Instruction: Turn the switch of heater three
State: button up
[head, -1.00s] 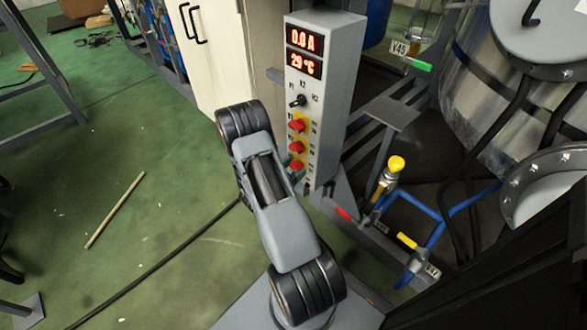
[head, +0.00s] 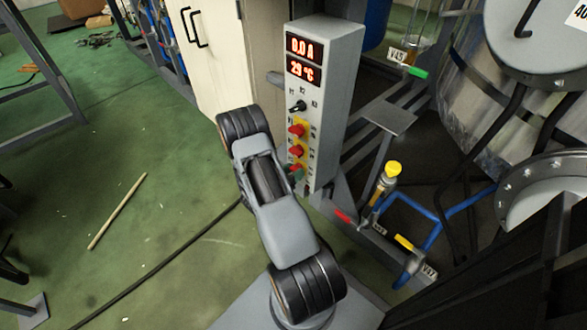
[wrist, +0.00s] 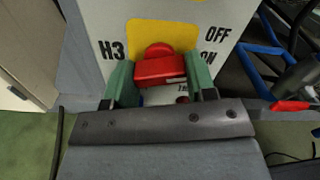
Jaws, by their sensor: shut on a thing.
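The heater three switch is a red knob on a yellow patch, marked H3 on its left and OFF and ON on its right. In the wrist view the red H3 knob (wrist: 160,70) sits between the two green fingers of my gripper (wrist: 160,82), which is shut on it. The knob's bar lies nearly level, slightly tilted. In the head view a green part of my gripper (head: 297,173) is at the lowest red knob on the grey control box (head: 340,75), and that knob is mostly hidden. Two red knobs (head: 297,131) above it are free.
Blue pipes with a yellow valve handle (head: 393,168) stand at the right. The green floor at left is open, with a stick (head: 117,211) lying on it.

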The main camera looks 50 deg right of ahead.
jog(key=n+p, duration=0.2)
jog(key=n, duration=0.1)
jog(key=shift+r+n, duration=0.15)
jog(key=shift+n, duration=0.25)
jog(key=n+p, duration=0.2)
jog(key=n, duration=0.1)
jog(key=shift+n, duration=0.3)
jog(key=n+p, duration=0.1)
jog(key=n, duration=0.2)
jog(key=shift+n, duration=0.3)
jog(key=shift+n+p, duration=0.75)
jog(key=shift+n, duration=1.05)
jog(key=shift+f, duration=0.2)
jog(key=o, duration=0.9)
jog(key=shift+o, duration=0.2)
jog(key=shift+a, duration=0.1)
jog(key=a+p, duration=0.1)
jog(key=a, duration=1.2)
jog(key=shift+w+a+p, duration=0.3)
jog(key=shift+w+p, duration=0.1)
jog(key=shift+w, duration=0.05)
